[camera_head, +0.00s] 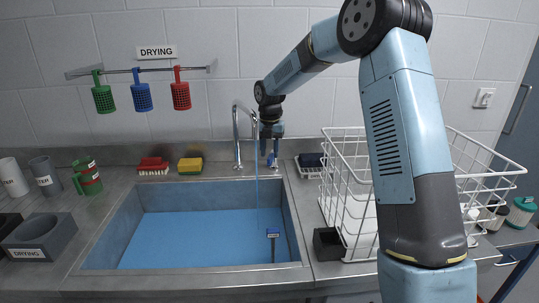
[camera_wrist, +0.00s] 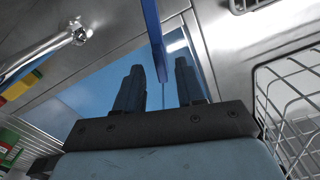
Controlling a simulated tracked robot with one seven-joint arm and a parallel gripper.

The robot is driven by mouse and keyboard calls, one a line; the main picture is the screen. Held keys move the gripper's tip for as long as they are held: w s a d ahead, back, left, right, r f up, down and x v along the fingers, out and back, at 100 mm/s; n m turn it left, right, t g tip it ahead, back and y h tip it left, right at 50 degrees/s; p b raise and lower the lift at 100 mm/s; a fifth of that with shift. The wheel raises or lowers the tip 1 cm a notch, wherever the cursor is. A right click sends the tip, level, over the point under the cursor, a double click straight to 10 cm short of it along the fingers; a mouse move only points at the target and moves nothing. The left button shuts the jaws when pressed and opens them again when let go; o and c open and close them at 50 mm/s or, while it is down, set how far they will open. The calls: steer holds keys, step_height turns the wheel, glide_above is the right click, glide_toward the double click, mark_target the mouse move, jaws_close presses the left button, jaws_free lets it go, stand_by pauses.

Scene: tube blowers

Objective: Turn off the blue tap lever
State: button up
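The blue tap lever (camera_head: 271,161) is at the back right rim of the sink, just below my gripper (camera_head: 271,147) in the head view. In the wrist view, the lever (camera_wrist: 152,38) comes down from the top edge as a long blue bar, and its end lies between the two dark fingers of my gripper (camera_wrist: 158,70). The fingers are apart, with visible space on each side of the lever; contact is not clear. A chrome tap spout (camera_head: 236,125) stands left of the lever. A thin blue stream (camera_head: 257,195) falls from it into the sink.
The blue-bottomed sink (camera_head: 150,220) lies in front of the tap. A white wire rack (camera_head: 345,190) stands close on the right. Red and yellow sponges (camera_head: 190,165) sit on the back counter. Coloured cups hang from a rail (camera_head: 140,71) on the wall.

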steer(key=shift+f, duration=0.8)
jaws_close()
